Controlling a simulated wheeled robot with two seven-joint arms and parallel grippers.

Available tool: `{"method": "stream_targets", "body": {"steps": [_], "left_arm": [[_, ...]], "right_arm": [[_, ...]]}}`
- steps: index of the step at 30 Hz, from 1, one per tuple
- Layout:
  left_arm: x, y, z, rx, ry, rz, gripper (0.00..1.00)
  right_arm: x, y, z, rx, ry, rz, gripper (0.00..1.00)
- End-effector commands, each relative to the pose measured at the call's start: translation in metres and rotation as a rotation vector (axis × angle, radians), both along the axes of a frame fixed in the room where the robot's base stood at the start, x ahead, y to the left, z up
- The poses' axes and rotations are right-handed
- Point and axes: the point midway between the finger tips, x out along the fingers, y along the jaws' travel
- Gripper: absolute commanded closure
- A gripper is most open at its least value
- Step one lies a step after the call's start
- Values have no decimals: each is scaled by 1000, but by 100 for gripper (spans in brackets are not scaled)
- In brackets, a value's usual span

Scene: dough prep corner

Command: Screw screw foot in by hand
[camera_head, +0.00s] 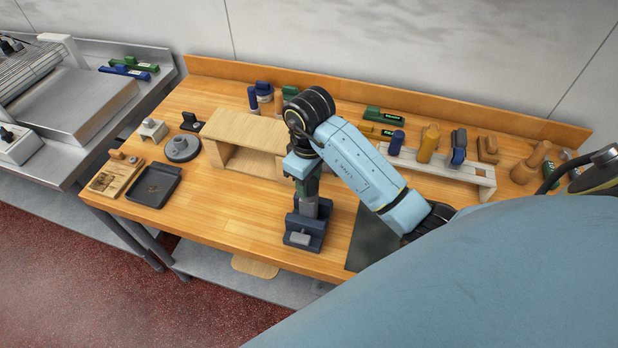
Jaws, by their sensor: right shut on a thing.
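My right gripper (309,195) points down at the front middle of the bench. It is shut on a small grey cylindrical piece (309,208), which looks like the screw foot, though fingers and arm hide most of it. The piece stands upright at a dark blue block-like fixture (303,240) near the bench's front edge. I cannot tell how deep it sits in the fixture. My left gripper is not in view.
A wooden open-fronted box (235,128) stands just behind and left of my arm. A dark tray (154,186) and a grey round base (182,147) lie at left. A pale rack (470,178) with several handled tools stands at right.

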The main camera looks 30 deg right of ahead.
Motion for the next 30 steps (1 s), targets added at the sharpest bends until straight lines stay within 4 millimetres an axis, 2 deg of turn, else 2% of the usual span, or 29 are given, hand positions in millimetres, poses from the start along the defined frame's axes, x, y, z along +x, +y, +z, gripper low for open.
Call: {"method": "stream_targets", "body": {"steps": [3, 4, 9, 24, 26, 30], "left_arm": [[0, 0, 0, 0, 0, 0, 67], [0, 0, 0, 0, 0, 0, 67], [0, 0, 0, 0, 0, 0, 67], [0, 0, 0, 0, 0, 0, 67], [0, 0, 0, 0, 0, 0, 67], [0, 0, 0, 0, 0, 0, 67]], "right_arm": [[1, 0, 1, 0, -5, 2, 87], [1, 0, 1, 0, -5, 2, 57], [1, 0, 1, 0, -4, 4, 35], [1, 0, 0, -2, -2, 21, 38], [1, -2, 1, -4, -2, 90, 38], [1, -2, 1, -7, -1, 384, 38]]}}
